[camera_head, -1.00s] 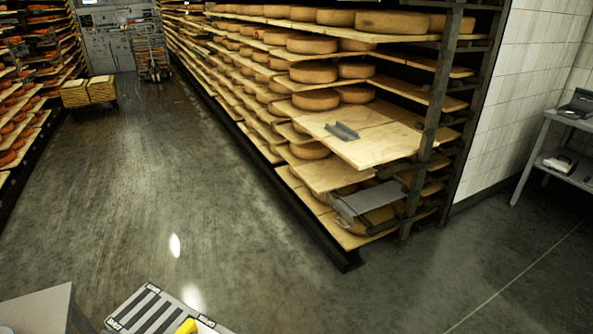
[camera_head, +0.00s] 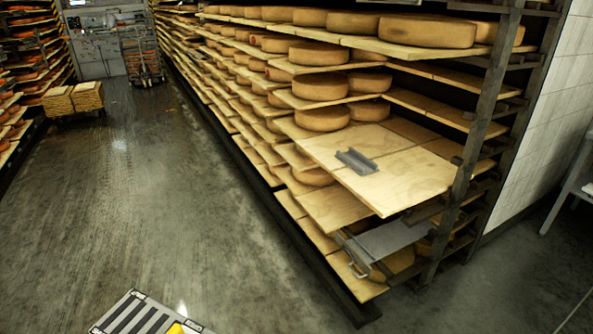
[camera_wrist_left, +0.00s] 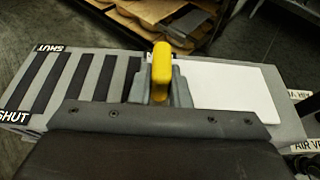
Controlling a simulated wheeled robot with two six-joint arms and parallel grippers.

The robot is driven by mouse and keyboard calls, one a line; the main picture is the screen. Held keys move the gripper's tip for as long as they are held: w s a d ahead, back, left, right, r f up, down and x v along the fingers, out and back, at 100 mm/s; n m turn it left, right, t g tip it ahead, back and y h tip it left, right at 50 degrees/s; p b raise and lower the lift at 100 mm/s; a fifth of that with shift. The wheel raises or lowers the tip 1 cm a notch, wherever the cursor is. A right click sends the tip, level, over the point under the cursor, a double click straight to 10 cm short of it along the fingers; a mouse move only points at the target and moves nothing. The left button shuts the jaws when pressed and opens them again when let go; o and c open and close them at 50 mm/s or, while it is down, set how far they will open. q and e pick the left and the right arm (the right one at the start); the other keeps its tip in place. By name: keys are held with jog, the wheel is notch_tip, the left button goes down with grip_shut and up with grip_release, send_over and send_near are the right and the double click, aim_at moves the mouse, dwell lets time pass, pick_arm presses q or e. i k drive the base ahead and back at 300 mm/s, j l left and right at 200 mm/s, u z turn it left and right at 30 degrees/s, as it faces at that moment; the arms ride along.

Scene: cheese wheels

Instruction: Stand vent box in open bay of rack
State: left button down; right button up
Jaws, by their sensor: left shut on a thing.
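The vent box (camera_wrist_left: 118,77) is a pale grey box with black slots, labels reading SHUT, and a yellow knob (camera_wrist_left: 161,70). Its slotted end also shows at the bottom edge of the head view (camera_head: 140,315), with a bit of yellow beside it. My left gripper (camera_wrist_left: 163,88) is shut on the vent box around the yellow knob; its fingertips are partly hidden. The rack (camera_head: 468,150) stands to the right in the head view. Its near-end bay has bare boards (camera_head: 390,185) with a grey metal bracket (camera_head: 356,161) on them. My right gripper is not in view.
Cheese wheels (camera_head: 323,118) fill the shelves beyond and above the bare boards. A grey plate with a handle (camera_head: 385,240) sits lower at the rack's end. The wet floor (camera_head: 150,200) left of the rack is clear. A board stack (camera_head: 73,98) stands far left.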

aim_at(376, 157)
jog(key=i+l, duration=0.1)
jog(key=i, duration=1.2)
jog(key=i+z, duration=0.2)
jog(key=i, duration=0.2)
jog(key=i+j+z, duration=0.15)
jog(key=i, duration=0.25)
jog(key=i+j+z, duration=0.2)
jog(key=i, duration=0.25)
jog(key=i+z, duration=0.2)
jog(key=z, duration=0.15)
jog(key=i+z, duration=0.45)
jog(key=z, duration=0.6)
